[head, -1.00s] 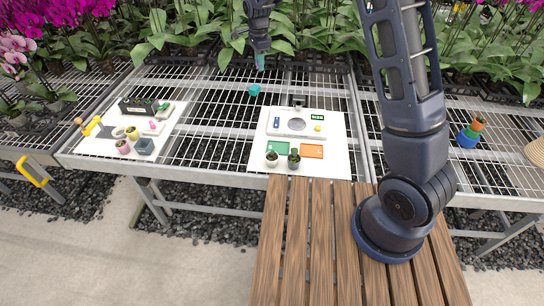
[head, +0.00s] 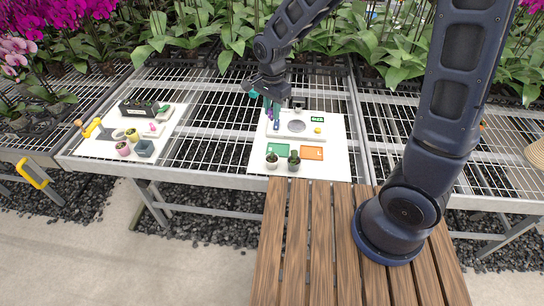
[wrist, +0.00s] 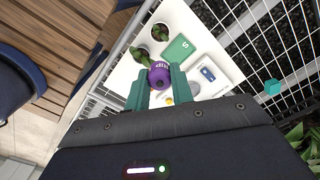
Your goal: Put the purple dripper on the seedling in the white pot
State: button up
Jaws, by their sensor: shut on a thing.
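The purple dripper (wrist: 159,75) is a rounded purple piece with pale lettering, held between the teal fingers of my gripper (wrist: 157,84) in the wrist view. In the head view my gripper (head: 273,112) hangs above the left part of the white board, and a little purple shows there. Two small potted seedlings stand near the board's front edge. The left one (head: 272,161) has a light pot, the right one (head: 294,161) looks darker. The wrist view shows both, at the upper (wrist: 160,32) and lower (wrist: 141,54) positions, apart from the dripper.
Green (head: 278,148) and orange (head: 312,152) cards lie behind the pots. A pale tray (head: 330,130) with a round disc is farther back. A teal cube (wrist: 272,87) sits on the mesh bench. Another white board (head: 100,147) with several pots is at left.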

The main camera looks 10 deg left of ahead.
aim_at(272, 120)
notch_tip(272, 120, down, 19)
jog(key=shift+f, duration=0.2)
dwell(0.6)
jog(key=shift+f, duration=0.15)
jog(key=o, duration=1)
jog(key=shift+c, duration=0.2)
jog(key=shift+r, duration=0.2)
notch_tip(272, 120, up, 12)
jog(key=shift+f, duration=0.1)
